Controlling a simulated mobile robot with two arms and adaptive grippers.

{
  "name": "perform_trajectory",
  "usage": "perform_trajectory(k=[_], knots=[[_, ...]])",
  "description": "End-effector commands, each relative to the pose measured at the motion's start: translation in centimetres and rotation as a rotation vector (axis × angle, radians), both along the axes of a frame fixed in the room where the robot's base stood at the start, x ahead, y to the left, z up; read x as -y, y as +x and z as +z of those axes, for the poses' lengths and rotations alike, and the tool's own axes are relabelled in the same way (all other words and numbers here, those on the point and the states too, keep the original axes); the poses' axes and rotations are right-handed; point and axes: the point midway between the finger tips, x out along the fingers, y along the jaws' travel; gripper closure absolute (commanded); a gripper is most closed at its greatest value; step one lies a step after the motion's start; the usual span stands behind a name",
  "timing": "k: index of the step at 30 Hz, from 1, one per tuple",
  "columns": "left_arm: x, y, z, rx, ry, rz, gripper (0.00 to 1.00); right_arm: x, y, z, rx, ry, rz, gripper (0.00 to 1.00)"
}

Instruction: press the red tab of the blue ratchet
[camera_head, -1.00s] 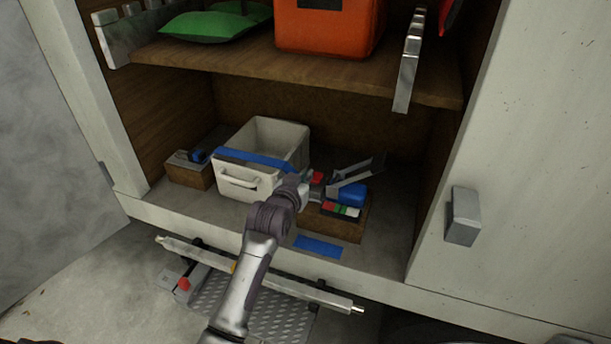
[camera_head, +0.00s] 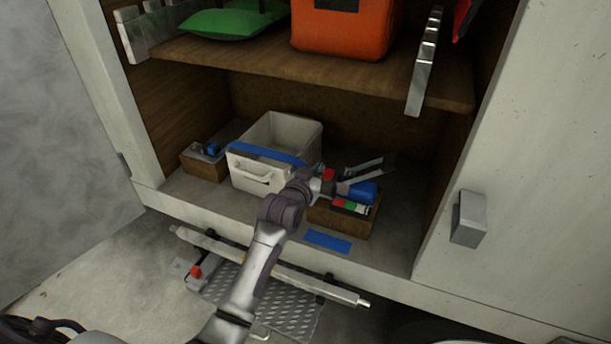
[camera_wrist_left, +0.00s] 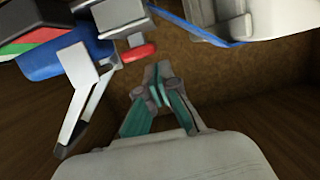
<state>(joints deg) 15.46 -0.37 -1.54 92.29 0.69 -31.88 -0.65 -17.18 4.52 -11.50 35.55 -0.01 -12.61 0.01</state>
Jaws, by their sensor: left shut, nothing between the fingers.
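The blue ratchet (camera_head: 362,192) sits on a small wooden block or box (camera_head: 345,222) on the cabinet floor, with grey metal handle parts. In the left wrist view the ratchet's blue body (camera_wrist_left: 62,60) is at upper left, and its rounded red tab (camera_wrist_left: 138,52) sticks out toward the middle. My left gripper (camera_head: 317,184) is just left of the ratchet in the head view. In the left wrist view its fingertips (camera_wrist_left: 157,84) are shut and empty, close to the red tab with a small apparent gap; contact cannot be told. My right gripper is not in view.
A white bin (camera_head: 258,180) with a blue strap stands left of my gripper. A smaller wooden box (camera_head: 203,165) is farther left. A shelf (camera_head: 300,77) above holds an orange case (camera_head: 345,30) and a green bag (camera_head: 228,22). A metal bar (camera_head: 265,268) runs below the cabinet edge.

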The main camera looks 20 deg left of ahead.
Motion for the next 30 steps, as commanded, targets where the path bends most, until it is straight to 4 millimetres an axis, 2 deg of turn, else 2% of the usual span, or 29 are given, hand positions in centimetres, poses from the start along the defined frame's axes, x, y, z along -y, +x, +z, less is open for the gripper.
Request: perform_trajectory(k=[1, 2, 3, 12, 16, 21, 30], knots=[[-0.1, 0.3, 2.0, 0.003, 0.001, 0.0, 1.0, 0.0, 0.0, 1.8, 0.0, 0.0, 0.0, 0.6], [-0.2, 0.5, 2.7, 0.005, 0.001, 0.0, 1.0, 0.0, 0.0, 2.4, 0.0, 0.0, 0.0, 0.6], [-0.2, -0.6, 1.5, 0.002, 0.001, 0.0, 1.0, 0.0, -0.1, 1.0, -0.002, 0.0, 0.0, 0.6], [-0.3, -6.4, 3.0, 0.007, 0.0, 0.0, 1.0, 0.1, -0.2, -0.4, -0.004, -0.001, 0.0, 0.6], [-0.4, -8.2, 3.5, 0.007, 0.0, 0.0, 1.0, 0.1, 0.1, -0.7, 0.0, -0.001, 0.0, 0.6], [-0.4, -9.2, 3.9, 0.007, 0.0, 0.0, 1.0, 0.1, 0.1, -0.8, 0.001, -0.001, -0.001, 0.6], [-0.4, -9.3, 4.0, 0.007, 0.0, 0.0, 1.0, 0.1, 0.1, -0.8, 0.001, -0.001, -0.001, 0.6]])
